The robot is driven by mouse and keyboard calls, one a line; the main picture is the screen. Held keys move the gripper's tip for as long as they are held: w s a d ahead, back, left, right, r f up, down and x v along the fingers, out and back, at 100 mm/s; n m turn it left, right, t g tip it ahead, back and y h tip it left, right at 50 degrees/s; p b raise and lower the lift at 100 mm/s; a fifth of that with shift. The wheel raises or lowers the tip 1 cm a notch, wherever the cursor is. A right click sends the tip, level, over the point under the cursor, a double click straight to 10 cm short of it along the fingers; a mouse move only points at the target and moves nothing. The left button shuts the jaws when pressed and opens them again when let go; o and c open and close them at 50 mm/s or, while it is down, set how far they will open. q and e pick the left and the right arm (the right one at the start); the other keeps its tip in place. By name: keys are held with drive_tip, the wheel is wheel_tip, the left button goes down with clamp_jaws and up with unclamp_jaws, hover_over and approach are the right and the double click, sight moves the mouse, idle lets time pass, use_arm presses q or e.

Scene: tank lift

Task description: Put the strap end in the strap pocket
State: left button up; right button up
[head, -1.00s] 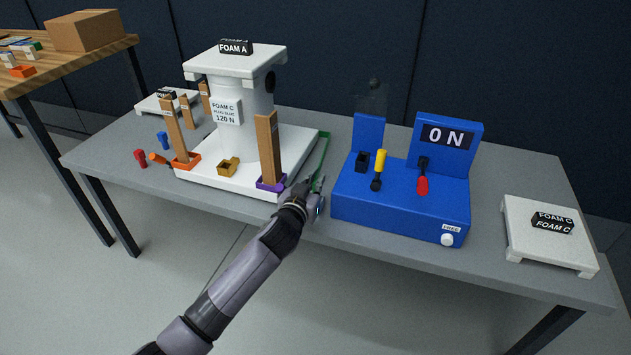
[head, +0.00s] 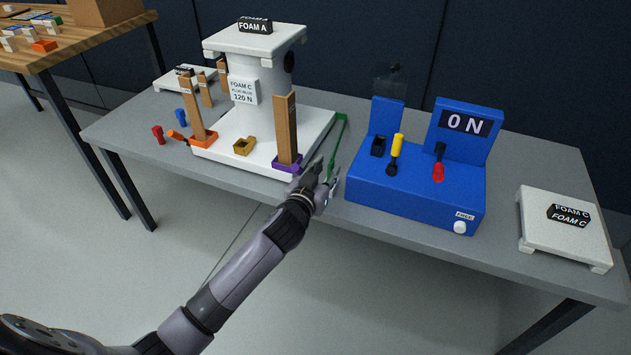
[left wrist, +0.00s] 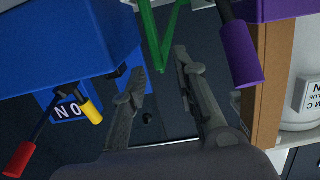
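The green strap (head: 341,133) runs along the right side of the white tank stand towards the table's front edge. In the left wrist view its green V-shaped end (left wrist: 160,55) points in between my fingers, with a gap on each side. My left gripper (head: 326,184) is at the front edge, between the purple-footed post and the blue box. In the left wrist view its fingers (left wrist: 160,72) are apart and open. I cannot tell for certain which part is the strap pocket; a small brass-coloured open box (head: 243,146) sits on the stand's base. My right gripper is not in view.
The blue box (head: 415,195) with yellow and red levers and a "0 N" display (head: 467,123) stands close right of my gripper. A purple-footed brown post (head: 287,125) stands close left.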

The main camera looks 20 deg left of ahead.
use_arm(q)
drive_tip(key=s+r, duration=0.1)
drive_tip(key=s, duration=0.7)
drive_tip(key=s+a+f+g+y, duration=0.15)
drive_tip(key=s+f+g, duration=0.5)
drive_tip(key=f, duration=0.95)
drive_tip(key=s+f+m+g, duration=0.1)
drive_tip(key=s+f+g, duration=0.2)
drive_tip(key=s+f, duration=0.4)
drive_tip(key=s+d+f+g+h, duration=0.1)
drive_tip(key=s+f+g, duration=0.3)
drive_tip(key=s+f, duration=0.4)
drive_tip(key=s, duration=0.7)
drive_tip(key=shift+s+d+m+p, duration=0.15)
drive_tip(key=shift+s+m+p, duration=0.25)
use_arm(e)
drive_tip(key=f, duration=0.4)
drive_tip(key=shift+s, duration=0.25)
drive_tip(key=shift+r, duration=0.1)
use_arm(q)
drive_tip(key=shift+p, duration=0.4)
